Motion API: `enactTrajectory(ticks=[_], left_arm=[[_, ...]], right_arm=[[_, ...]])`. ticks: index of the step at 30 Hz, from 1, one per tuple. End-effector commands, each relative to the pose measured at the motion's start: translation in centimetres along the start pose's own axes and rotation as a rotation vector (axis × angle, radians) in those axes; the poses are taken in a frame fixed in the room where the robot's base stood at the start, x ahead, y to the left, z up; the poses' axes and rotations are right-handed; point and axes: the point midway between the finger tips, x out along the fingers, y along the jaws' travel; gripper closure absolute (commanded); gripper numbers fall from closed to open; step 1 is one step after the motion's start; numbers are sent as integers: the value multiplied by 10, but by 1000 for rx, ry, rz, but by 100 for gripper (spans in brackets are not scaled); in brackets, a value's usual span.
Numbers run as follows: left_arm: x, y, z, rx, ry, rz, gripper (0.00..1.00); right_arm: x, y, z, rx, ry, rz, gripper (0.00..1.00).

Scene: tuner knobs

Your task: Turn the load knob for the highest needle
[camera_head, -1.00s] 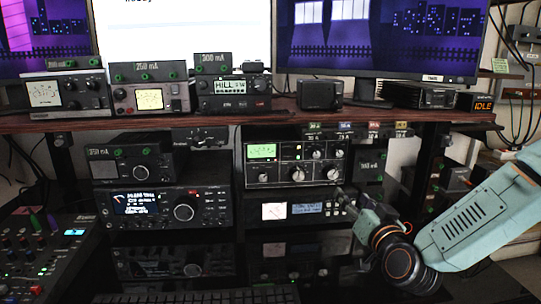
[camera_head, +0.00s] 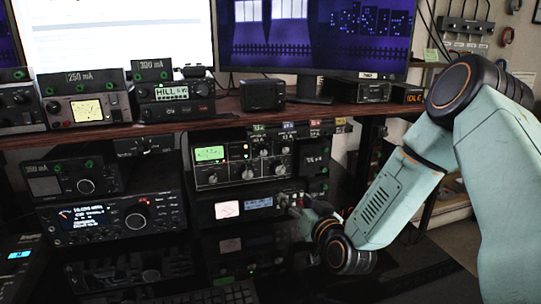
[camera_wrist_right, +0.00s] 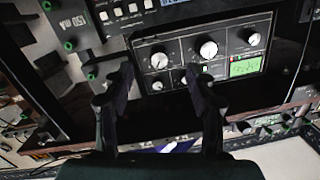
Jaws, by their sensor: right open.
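The tuner (camera_head: 236,183) is a dark box with several round knobs and a lit green meter (camera_head: 209,153). It sits under the wooden shelf. The wrist view shows its panel upside down, with the green meter (camera_wrist_right: 245,66), a large pale knob (camera_wrist_right: 207,48) and another knob (camera_wrist_right: 158,60). I cannot read which knob is the load knob, nor the needle's position. My right gripper (camera_head: 298,208) is in front of the rack, low and right of the tuner in the head view. Its two fingers (camera_wrist_right: 158,88) are apart, with nothing held between them. My left gripper is out of view.
Below the tuner is a unit with a pale meter and blue display (camera_head: 259,203). A radio (camera_head: 115,217) stands at left. The wooden shelf (camera_head: 225,119) overhangs the rack and carries several small units. A dark post (camera_head: 366,150) stands right of the rack.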

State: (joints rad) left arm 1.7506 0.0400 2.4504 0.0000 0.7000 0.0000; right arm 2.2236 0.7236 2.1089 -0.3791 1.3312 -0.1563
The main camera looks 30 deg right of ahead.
Motion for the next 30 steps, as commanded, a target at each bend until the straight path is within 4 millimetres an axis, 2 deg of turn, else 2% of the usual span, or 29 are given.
enactTrajectory(ticks=[1, 6, 10, 15, 20, 30], left_arm=[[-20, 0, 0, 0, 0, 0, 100], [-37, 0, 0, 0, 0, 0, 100], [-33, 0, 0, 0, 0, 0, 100], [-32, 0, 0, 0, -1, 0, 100], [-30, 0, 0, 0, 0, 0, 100], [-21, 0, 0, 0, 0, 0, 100]], right_arm=[[5, -2, -7, 20, -8, -4, 44], [27, -3, -15, 223, 24, -18, 44], [39, 0, -26, 386, 71, -29, 44], [40, 2, -29, 513, 84, -33, 44], [51, 2, -30, 527, 85, -36, 44], [100, 1, -33, 526, 84, -35, 44]])
